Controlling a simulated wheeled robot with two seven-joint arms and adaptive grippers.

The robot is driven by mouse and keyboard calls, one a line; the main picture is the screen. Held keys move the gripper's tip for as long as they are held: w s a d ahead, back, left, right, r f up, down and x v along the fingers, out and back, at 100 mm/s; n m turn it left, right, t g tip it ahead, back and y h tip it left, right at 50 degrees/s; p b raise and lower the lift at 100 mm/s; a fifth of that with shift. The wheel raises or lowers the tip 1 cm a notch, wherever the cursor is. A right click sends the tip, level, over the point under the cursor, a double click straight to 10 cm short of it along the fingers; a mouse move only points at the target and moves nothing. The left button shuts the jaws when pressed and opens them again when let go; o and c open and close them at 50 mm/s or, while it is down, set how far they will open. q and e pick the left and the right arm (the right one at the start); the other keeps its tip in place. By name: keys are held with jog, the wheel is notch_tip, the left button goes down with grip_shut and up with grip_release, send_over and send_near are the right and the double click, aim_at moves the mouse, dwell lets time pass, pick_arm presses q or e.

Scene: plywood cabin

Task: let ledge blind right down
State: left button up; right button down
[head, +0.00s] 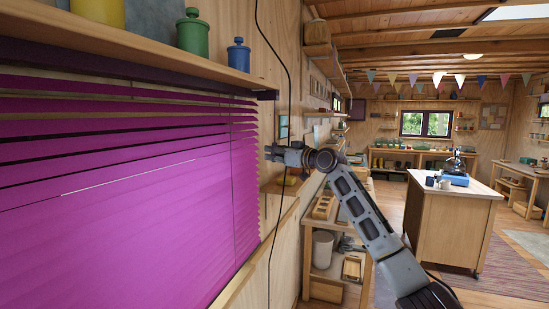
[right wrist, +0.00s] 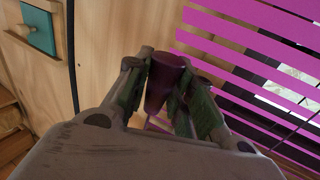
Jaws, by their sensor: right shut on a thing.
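The magenta slatted blind (head: 130,165) hangs below a wooden ledge over the left of the head view, from a dark top rail (head: 100,68). Its upper slats show gaps, while the lower ones look closely overlapped. Its lower left part runs out of view. In the right wrist view the slats (right wrist: 255,45) are at the right, with gaps between them. My right gripper (head: 270,152) is beside the blind's right edge. In the wrist view it (right wrist: 168,88) is shut on a dark maroon tapered pull (right wrist: 162,80). My left gripper is not in view.
A green jar (head: 193,35) and a blue jar (head: 238,56) stand on the ledge (head: 150,55) above the blind. A black cable (head: 289,75) hangs down the wall near my gripper. Shelves (head: 322,255) stand right of it, and a wooden island (head: 450,220) stands farther off.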

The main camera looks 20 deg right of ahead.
aim_at(275, 144)
jog(key=shift+d+r+p, duration=0.1)
jog(key=shift+r+p, duration=0.45)
jog(key=shift+r, duration=0.95)
jog(key=c, duration=1.6)
grip_release()
jog(key=o, duration=0.4)
jog(key=shift+f, duration=0.2)
jog(key=shift+f, duration=0.1)
jog(key=shift+v, duration=5.95)
